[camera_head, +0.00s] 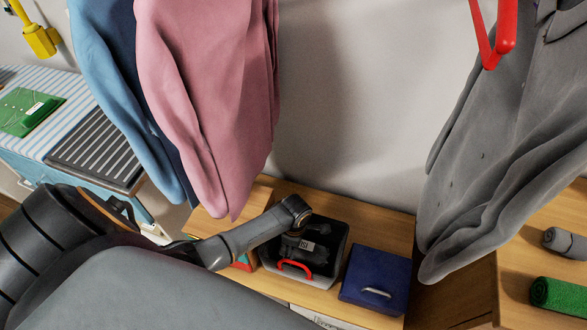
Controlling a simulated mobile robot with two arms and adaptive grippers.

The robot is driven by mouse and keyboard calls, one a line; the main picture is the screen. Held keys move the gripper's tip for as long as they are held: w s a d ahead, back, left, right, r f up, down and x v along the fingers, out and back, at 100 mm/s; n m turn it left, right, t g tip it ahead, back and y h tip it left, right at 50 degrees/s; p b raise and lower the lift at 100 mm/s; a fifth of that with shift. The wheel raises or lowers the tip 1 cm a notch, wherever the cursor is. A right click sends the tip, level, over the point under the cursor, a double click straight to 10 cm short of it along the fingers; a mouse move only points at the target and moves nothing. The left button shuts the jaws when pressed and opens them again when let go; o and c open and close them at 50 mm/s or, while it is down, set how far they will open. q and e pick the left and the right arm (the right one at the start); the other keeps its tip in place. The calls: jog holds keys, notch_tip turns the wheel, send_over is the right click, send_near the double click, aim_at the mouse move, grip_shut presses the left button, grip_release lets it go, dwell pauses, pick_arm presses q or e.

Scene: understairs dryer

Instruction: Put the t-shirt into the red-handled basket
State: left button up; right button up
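The red-handled basket (342,256) stands on the wooden shelf at lower centre. It has a pale rim, a dark inside and a red handle (296,264) at its front. My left arm comes in from the left, and my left gripper (303,247) points down over or into the basket, just behind the handle. Its fingertips are lost in the dark, so I cannot tell whether it is open or holds anything. I cannot pick out a t-shirt for sure; cloth in the basket is too dark to tell. My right gripper is not in view.
Blue (112,70), pink (212,90) and grey (500,150) garments hang above the shelf, close to my arm. A red hanger (492,45) is at top right. A blue box with a pale handle (375,277) stands right of the basket. A rolled green towel (560,296) lies far right.

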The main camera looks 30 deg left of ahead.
pick_arm(q)
notch_tip(320, 180, up, 12)
jog(key=p, duration=0.2)
jog(key=shift+r+p, duration=0.15)
jog(key=shift+p, duration=0.15)
jog(key=shift+w+r, duration=0.1)
jog(key=shift+w, duration=0.05)
dwell(0.4)
